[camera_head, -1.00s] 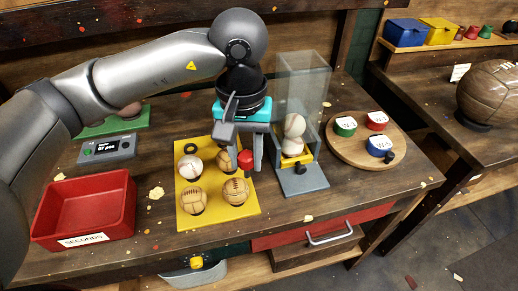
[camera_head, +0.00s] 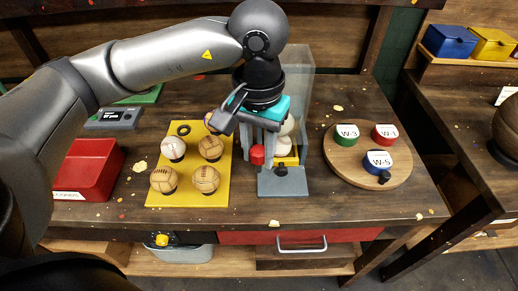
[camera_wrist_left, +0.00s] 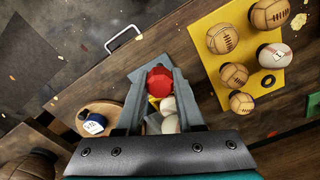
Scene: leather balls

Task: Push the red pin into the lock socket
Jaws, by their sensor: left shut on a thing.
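My left gripper (camera_head: 258,150) is shut on the red pin (camera_head: 257,157), held upright between its fingertips. The pin is just left of the clear dispenser's front and appears above the bench. In the left wrist view the pin (camera_wrist_left: 160,80) shows as a faceted red head between the fingers (camera_wrist_left: 153,84). The clear dispenser (camera_head: 299,75) holds pale balls (camera_head: 284,143) and has a grey base (camera_head: 283,187) with a small black knob (camera_head: 281,171). The gripper partly hides the dispenser. I cannot make out a lock socket for certain. My right gripper is out of view.
A yellow board (camera_head: 218,191) with several leather balls lies left of the gripper. A red tray (camera_head: 103,158) is farther left. A round wooden board (camera_head: 345,172) with labelled green, red and blue pots is at right. Bare bench lies along the front edge.

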